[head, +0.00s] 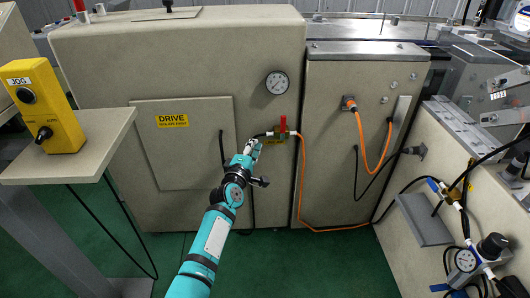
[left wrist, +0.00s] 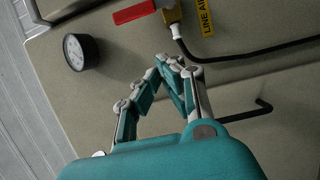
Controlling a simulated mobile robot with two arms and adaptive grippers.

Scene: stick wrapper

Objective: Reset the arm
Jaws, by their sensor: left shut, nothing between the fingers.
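My left arm reaches forward from the bottom of the head view, and its gripper (head: 252,147) is in front of the beige machine cabinet (head: 90,75). In the left wrist view the left gripper (left wrist: 175,62) has its fingertips together and nothing between them. The fingertips are close below a brass valve with a red handle (head: 282,126); the red handle also shows in the left wrist view (left wrist: 134,12). I cannot tell the exact gap between them. My right gripper is not in view.
A pressure gauge (head: 277,83) sits above the valve. A DRIVE panel (head: 180,165) with a black bar handle (head: 222,148) is to the left. A yellow jog box (head: 42,105) stands at far left. An orange cable (head: 305,190) hangs right. The green floor (head: 330,265) is clear at front.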

